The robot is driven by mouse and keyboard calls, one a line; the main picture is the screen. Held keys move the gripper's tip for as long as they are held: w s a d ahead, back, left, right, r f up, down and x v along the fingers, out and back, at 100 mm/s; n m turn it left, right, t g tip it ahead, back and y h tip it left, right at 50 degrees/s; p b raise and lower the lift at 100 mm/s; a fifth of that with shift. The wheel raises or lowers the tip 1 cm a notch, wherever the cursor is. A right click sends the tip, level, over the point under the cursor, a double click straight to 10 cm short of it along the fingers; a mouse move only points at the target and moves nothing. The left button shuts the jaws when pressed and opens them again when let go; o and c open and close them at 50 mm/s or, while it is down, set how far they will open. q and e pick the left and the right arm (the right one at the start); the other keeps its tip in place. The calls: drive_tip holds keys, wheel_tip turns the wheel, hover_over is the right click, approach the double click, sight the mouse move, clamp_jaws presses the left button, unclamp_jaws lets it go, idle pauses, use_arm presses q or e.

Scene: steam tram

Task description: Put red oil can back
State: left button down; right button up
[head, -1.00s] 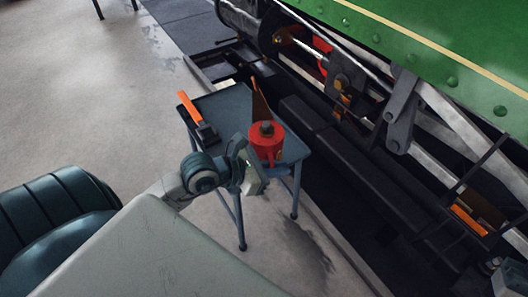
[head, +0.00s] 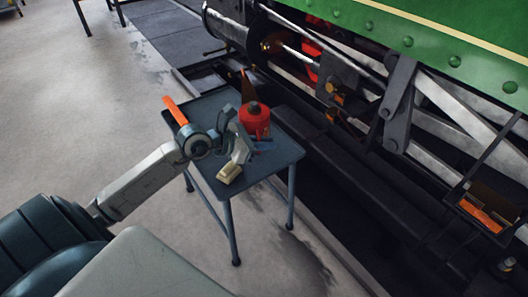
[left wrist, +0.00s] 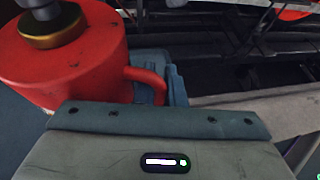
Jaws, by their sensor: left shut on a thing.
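The red oil can (head: 254,121) shows in the head view at the far right edge of the small blue-grey table (head: 272,172). My left gripper (head: 259,146) is shut on it, at its near side. In the left wrist view the can (left wrist: 75,65) stands large at the left, with a dark and brass cap and a red loop handle. The gripper's blue fingers (left wrist: 170,82) are at that handle. The can looks upright. I cannot tell whether its base touches the table. My right gripper is not in view.
A tool with an orange handle (head: 175,110) lies at the table's left end. The green steam tram (head: 440,45) with its rods and wheels runs close along the right. Orange things lie in a dark tray (head: 482,217) at the right.

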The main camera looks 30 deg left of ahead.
use_arm(q)
drive_tip(key=shift+w+a, duration=0.6)
drive_tip(key=shift+w, duration=0.3)
drive_tip(key=shift+f, duration=0.2)
wheel_tip(320, 180, down, 3)
drive_tip(key=shift+f+b, duration=0.1)
drive_tip(key=shift+b, duration=1.05)
drive_tip(key=shift+f, duration=0.1)
drive_tip(key=c, duration=1.9)
unclamp_jaws()
drive_tip(key=shift+f, duration=0.1)
drive_tip(key=o, duration=0.4)
